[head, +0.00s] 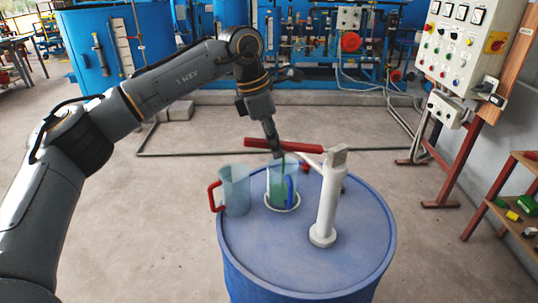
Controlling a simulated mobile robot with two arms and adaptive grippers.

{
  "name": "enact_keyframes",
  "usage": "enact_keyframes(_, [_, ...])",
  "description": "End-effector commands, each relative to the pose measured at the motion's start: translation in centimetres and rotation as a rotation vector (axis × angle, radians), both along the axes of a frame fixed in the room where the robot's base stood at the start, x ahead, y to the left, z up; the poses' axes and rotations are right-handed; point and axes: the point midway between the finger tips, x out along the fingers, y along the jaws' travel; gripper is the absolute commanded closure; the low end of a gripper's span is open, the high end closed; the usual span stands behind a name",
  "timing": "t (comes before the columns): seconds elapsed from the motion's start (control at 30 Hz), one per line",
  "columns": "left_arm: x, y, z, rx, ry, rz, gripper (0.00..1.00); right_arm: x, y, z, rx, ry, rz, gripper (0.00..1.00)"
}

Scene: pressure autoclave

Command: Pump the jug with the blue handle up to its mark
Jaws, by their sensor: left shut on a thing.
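The jug with the blue handle (275,190) stands upright on a pale round ring on top of the blue drum. It is clear and holds green liquid, and a thin green streak shows above it; its level against any mark is too small to read. A white pump (327,205) stands on the drum to its right, with a pale spout reaching over the jug. The pump's red lever (304,147) points left, roughly level. My left gripper (275,150) is above the jug, shut on the lever. My right gripper is not in view.
A second clear jug with a red handle (235,190) stands on the blue drum (350,260) at the left. A control panel (465,50) stands at the right, above a wooden shelf (515,215). The floor around the drum is clear.

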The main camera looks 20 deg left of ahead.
Motion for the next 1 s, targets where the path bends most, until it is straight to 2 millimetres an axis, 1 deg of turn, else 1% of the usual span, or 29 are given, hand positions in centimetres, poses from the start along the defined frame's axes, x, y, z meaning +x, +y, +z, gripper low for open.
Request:
enact_keyframes(0.03, [0.3,0.2,-1.6,-0.044,-0.009,0.001,1.00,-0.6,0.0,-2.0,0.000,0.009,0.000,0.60])
enact_keyframes(0.1, [0.7,0.2,-2.6,-0.099,-0.030,-0.002,1.00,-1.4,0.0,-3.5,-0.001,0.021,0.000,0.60])
enact_keyframes(0.17, [0.7,0.3,-3.4,-0.144,-0.048,-0.002,1.00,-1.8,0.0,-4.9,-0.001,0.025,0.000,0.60])
enact_keyframes(0.27, [0.7,0.4,-4.6,-0.218,-0.076,-0.004,1.00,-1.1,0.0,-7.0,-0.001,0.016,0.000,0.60])
enact_keyframes(0.4, [0.7,0.3,-5.9,-0.308,-0.111,-0.006,1.00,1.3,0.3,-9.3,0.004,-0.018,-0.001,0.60])
enact_keyframes(0.5, [0.8,0.2,-6.6,-0.359,-0.132,-0.005,1.00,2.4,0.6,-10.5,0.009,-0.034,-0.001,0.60])
enact_keyframes(0.6, [0.8,0.1,-7.0,-0.402,-0.148,-0.004,1.00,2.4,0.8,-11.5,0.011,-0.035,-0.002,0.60])
enact_keyframes(0.8, [0.9,-0.1,-7.5,-0.452,-0.168,-0.007,1.00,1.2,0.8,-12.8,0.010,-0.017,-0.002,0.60])
enact_keyframes(0.9, [0.9,-0.1,-7.5,-0.464,-0.173,-0.007,1.00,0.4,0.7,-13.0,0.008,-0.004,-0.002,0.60])
enact_keyframes(1.0, [0.9,-0.1,-7.5,-0.468,-0.175,-0.007,1.00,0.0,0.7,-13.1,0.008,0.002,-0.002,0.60])
